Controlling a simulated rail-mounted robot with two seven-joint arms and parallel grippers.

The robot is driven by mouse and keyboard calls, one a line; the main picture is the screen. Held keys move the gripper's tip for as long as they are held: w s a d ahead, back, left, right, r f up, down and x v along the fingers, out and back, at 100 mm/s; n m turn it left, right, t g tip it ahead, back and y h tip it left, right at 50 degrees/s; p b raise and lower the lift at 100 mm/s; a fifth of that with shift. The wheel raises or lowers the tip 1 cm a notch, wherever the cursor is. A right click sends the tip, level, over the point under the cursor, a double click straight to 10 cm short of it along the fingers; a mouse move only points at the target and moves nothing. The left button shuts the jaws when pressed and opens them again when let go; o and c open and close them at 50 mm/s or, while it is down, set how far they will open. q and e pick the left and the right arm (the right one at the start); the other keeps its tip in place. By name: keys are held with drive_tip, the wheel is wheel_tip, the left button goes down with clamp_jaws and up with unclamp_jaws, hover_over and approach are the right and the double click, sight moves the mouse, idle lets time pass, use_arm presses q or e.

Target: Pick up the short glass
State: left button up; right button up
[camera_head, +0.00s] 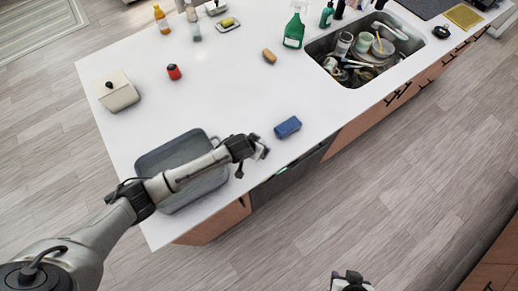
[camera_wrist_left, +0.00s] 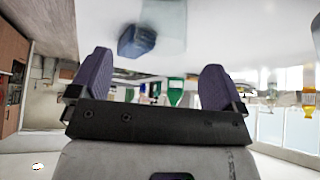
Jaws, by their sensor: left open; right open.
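The sink (camera_head: 325,63) at the upper right of the head view holds a jumble of dishes and cups. A pale, glass-like cup (camera_head: 344,42) stands near its left side; I cannot tell for sure whether it is the short glass. My left gripper (camera_head: 262,150) is over the counter beside the grey tub, well away from the sink. In the left wrist view it (camera_wrist_left: 155,68) is open, with nothing between its fingers. My right gripper (camera_head: 350,284) is open at the bottom edge of the head view, off the counter and partly cut off.
The grey tub (camera_head: 160,157) is under my left arm. A green spray bottle (camera_head: 294,30) stands left of the sink. A tan sponge (camera_head: 269,56) lies nearby. The middle of the white counter (camera_head: 225,95) is clear.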

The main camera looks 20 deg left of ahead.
use_arm(q)
drive_tip(key=shift+x, duration=2.7)
drive_tip(key=shift+c, duration=0.4)
drive_tip(key=c, duration=1)
drive_tip(key=shift+r, duration=0.1)
